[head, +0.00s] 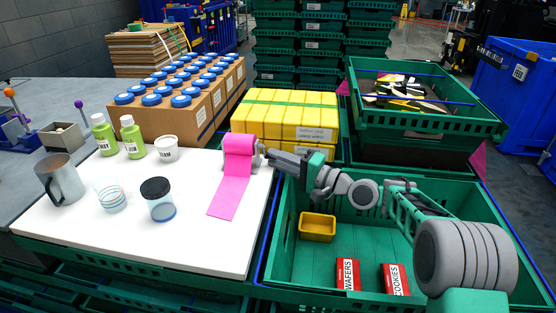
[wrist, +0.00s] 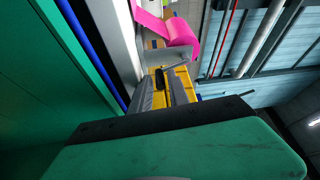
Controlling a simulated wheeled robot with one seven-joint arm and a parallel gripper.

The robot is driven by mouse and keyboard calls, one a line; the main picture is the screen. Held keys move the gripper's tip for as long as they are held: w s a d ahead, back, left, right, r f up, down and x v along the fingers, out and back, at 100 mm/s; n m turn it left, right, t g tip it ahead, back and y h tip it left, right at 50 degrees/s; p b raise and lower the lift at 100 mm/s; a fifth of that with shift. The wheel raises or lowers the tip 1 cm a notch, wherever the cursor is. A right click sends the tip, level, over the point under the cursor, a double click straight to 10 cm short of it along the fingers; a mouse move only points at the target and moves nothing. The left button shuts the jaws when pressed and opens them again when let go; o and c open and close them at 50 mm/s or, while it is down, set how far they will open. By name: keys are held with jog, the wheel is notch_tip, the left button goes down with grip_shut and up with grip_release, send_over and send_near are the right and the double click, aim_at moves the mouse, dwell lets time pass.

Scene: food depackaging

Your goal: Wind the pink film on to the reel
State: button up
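The pink film (head: 229,196) lies as a flat strip on the white table and runs up on to the pink reel (head: 240,145) near the table's right edge. In the wrist view the pink film (wrist: 180,32) shows at the top, beyond the fingers. My gripper (head: 268,152) reaches in from the right and is close beside the reel's right side, at its grey bracket. In the wrist view my gripper (wrist: 160,88) has a gap between its fingers, with a small dark part near the tips. I cannot tell whether the fingers touch or hold that part.
Yellow packages (head: 290,108) stand just behind my gripper. A green crate (head: 350,238) with a small yellow bin and red boxes lies below my arm. A dark-lidded jar (head: 158,199), a striped glass (head: 111,198) and a metal jug (head: 59,180) stand left on the white table (head: 190,245).

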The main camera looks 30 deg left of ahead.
jog(key=shift+c, duration=0.5)
grip_shut()
jog(key=shift+f+b, duration=0.15)
jog(key=shift+b, duration=0.35)
jog(key=shift+w+f+n+b, duration=0.1)
jog(key=shift+w+n+b, duration=0.05)
jog(key=shift+n+b, duration=0.25)
jog(key=shift+w+n+y+b, duration=0.2)
jog(key=shift+n+y+b, duration=0.3)
jog(key=shift+b, duration=0.55)
jog(key=shift+w+a+r+n+g+y+b, duration=0.15)
jog(key=shift+w+r+n+g+b, duration=0.1)
jog(key=shift+n+b, duration=0.5)
jog(key=shift+w+r+n+g+y+b, duration=0.15)
jog(key=shift+w+r+n+y+b, duration=0.05)
jog(key=shift+n+b, duration=0.6)
jog(key=shift+w+a+r+n+g+y+b, duration=0.15)
jog(key=shift+w+r+n+g+b, duration=0.1)
jog(key=shift+n+b, duration=0.5)
